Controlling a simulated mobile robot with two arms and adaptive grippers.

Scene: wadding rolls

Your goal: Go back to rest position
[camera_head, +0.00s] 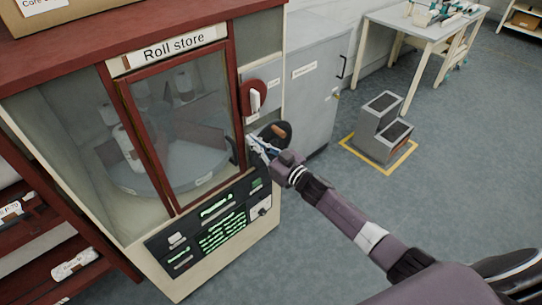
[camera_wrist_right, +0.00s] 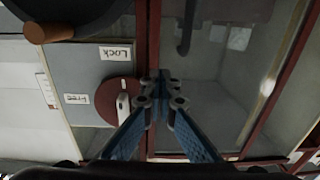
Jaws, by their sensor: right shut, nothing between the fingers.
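My right gripper (camera_head: 252,142) is in front of the "Roll store" cabinet (camera_head: 262,222), by the right edge of its door, with my right arm reaching in from the lower right. In the right wrist view the gripper's blue fingers (camera_wrist_right: 160,88) meet at their tips, with nothing between them. My left gripper is in neither view. The red round knob (camera_head: 254,96) with a white lever is just above the gripper in the head view. It also shows in the right wrist view (camera_wrist_right: 107,92), left of the fingers, beside labels "Lock" and "Free".
A black handwheel with a brown grip (camera_head: 279,130) is close to the gripper. A glass door (camera_head: 185,130) covers rolls on a round turntable. A grey step stool (camera_head: 382,128) stands on a yellow-marked floor square. A work table (camera_head: 425,28) is behind. Grey floor (camera_head: 460,190) is open at right.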

